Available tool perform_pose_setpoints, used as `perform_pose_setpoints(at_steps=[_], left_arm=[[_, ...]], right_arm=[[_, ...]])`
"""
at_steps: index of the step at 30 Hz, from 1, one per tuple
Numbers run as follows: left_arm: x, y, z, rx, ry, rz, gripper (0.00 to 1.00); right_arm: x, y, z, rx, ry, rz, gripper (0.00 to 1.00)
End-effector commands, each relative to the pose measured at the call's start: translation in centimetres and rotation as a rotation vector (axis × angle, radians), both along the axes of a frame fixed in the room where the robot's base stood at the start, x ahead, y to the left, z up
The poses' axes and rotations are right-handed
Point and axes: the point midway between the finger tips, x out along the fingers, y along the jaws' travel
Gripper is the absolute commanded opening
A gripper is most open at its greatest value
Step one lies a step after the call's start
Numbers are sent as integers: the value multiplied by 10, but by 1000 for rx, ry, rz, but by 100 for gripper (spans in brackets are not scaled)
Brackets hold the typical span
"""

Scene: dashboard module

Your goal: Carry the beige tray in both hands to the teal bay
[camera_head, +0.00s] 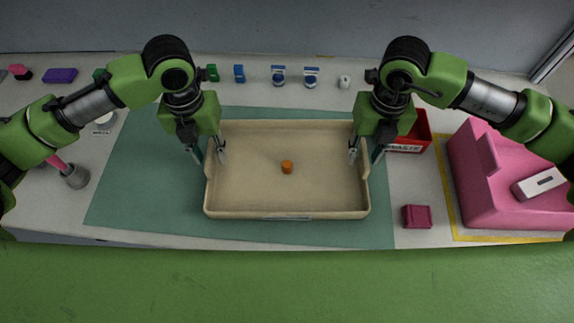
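The beige tray (260,201) is level over the teal mat (140,190), in its middle to right part; I cannot tell for certain whether its base touches the mat. A small orange cylinder (287,167) is inside the tray, near its middle. My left gripper (209,156) points down at the tray's left wall, one finger outside and one inside, with a gap between them. My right gripper (365,156) straddles the right wall in the same way, fingers apart. Any contact with the walls is hard to see.
A pink block-shaped housing (490,185) stands at the right on a yellow-edged area. A red bin (413,137) is behind my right gripper, and a small crimson box (416,216) lies right of the tray. Small blue and green items line the back. The mat's left part is clear.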

Motion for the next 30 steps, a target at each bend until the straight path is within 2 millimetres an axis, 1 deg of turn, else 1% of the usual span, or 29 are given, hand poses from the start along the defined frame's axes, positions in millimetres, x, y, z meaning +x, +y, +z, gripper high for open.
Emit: perform_pose_setpoints(at_steps=[3,11,12,14,15,26,30], left_arm=[[-1,0,-4,1,2,0,29],[0,0,-5,1,1,0,29],[0,0,-5,1,1,0,19],[0,0,-5,1,1,0,3],[0,0,-5,1,1,0,0],[0,0,-3,0,0,0,0],[0,0,2,0,0,0,0]], right_arm=[[0,0,-4,0,0,1,29],[0,0,-4,0,0,1,29],[0,0,-4,0,0,1,19],[0,0,-4,0,0,1,3],[0,0,-4,0,0,1,0],[0,0,-3,1,-1,1,0],[0,0,2,1,-1,1,0]])
